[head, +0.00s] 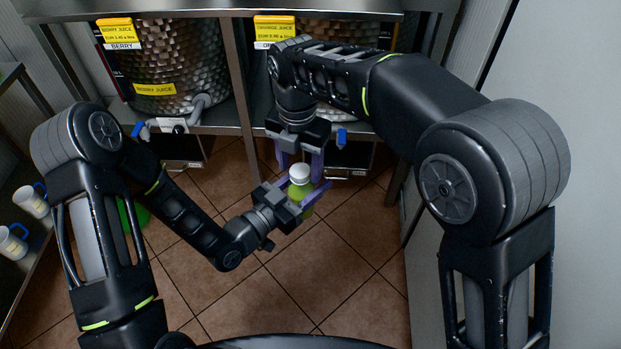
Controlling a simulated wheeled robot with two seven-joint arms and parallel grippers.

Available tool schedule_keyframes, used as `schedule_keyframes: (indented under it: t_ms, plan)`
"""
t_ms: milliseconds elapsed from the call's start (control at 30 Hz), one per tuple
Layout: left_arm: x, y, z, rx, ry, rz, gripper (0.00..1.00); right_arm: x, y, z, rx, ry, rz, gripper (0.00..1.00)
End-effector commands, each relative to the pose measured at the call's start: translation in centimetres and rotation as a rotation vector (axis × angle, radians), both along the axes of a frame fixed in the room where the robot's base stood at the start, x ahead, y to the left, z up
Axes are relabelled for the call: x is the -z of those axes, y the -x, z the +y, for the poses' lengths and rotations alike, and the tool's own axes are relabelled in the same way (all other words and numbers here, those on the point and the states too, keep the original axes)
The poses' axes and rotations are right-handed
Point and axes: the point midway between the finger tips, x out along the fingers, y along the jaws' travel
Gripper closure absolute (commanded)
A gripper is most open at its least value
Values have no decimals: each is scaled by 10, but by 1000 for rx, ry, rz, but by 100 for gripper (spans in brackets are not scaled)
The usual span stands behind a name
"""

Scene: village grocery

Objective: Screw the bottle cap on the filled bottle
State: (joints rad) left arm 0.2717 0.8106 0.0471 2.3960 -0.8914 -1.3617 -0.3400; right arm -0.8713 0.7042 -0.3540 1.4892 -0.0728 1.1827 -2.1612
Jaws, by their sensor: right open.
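The bottle (301,189) holds yellow-green liquid and stands about upright over the floor, in the middle of the head view. The white bottle cap (299,172) sits on its top; how tightly it sits cannot be told. My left gripper (303,194) comes in from the lower left and is shut on the bottle's body, hiding part of it. My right gripper (300,163) points down from above. Its purple fingers are open, one on each side of the cap, with no clear contact.
A metal rack behind carries a berry juice dispenser (168,65) and an orange juice dispenser (335,38), with taps at the front. White mugs (31,202) stand on a shelf at the left edge. A green object (134,213) is partly hidden behind my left arm. Tiled floor below is clear.

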Motion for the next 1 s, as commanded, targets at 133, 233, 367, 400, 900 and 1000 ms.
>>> schedule_keyframes:
  t_ms: [133,233,367,400,900,1000]
  plan:
    - [-1,0,0,0,1,-3,100,0,0,0,0,0,0,47]
    - [-1,0,0,0,1,-2,100,0,0,0,0,0,0,55]
    - [-1,0,0,0,1,-2,100,0,0,0,0,0,0,66]
    - [-1,0,0,0,1,-2,100,0,0,0,0,0,0,69]
    - [-1,0,0,0,1,-2,100,0,0,0,0,0,0,100]
    - [-1,0,0,1,1,-2,100,0,0,0,8,0,0,100]
